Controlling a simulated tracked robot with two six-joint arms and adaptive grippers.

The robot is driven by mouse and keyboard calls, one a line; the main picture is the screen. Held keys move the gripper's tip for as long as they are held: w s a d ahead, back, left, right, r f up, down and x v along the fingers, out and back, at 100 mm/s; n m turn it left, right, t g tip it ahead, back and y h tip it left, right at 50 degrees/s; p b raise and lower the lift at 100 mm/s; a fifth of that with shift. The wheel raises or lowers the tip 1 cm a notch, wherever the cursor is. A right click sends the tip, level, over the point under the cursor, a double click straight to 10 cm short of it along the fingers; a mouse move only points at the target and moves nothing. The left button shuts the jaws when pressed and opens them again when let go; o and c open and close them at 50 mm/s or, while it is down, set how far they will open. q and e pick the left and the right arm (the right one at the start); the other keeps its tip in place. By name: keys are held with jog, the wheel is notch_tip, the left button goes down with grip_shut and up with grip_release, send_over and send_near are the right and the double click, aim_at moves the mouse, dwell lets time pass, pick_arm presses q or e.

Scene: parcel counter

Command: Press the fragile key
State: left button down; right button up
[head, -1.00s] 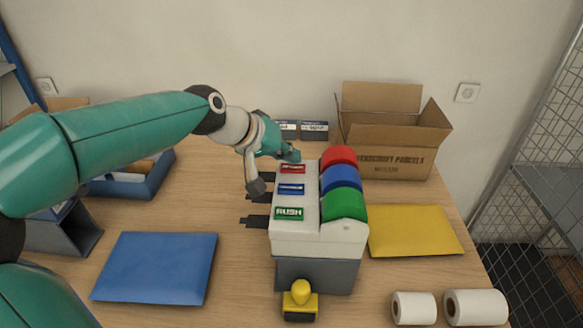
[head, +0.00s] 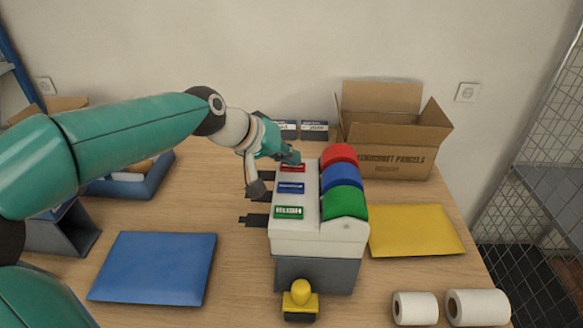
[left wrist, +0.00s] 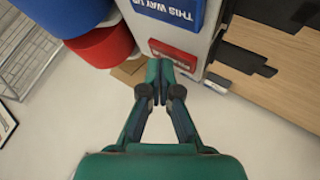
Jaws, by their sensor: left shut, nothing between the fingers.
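The label machine (head: 310,236) stands on the table with a row of red, blue and green keys on its white top. The red key (head: 292,169) is the farthest; its lettering is too blurred to read, also in the left wrist view (left wrist: 172,53). The blue key (left wrist: 180,12) reads "THIS WAY UP" in the left wrist view. The green key (head: 288,212) is nearest; its lettering is unclear. My left gripper (head: 291,158) is shut and empty, its fingertips at the far edge of the red key. I cannot tell whether they touch it. My right gripper is not in view.
Red, blue and green rolls (head: 343,203) sit along the machine's right side. A yellow-handled stamp (head: 300,298) stands in front. A blue envelope (head: 153,268) lies left, a yellow envelope (head: 415,231) right.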

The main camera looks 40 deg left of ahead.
aim_at(289, 167)
pick_arm(q)
jog(key=shift+f, duration=0.15)
jog(key=shift+r, duration=0.2)
dwell(0.3)
jog(key=shift+r+p, duration=0.3)
jog(key=shift+r, duration=0.1)
jog(key=shift+r, duration=0.1)
notch_tip(289, 167, up, 6)
jog(key=p, duration=0.4)
jog(key=shift+p, duration=0.4)
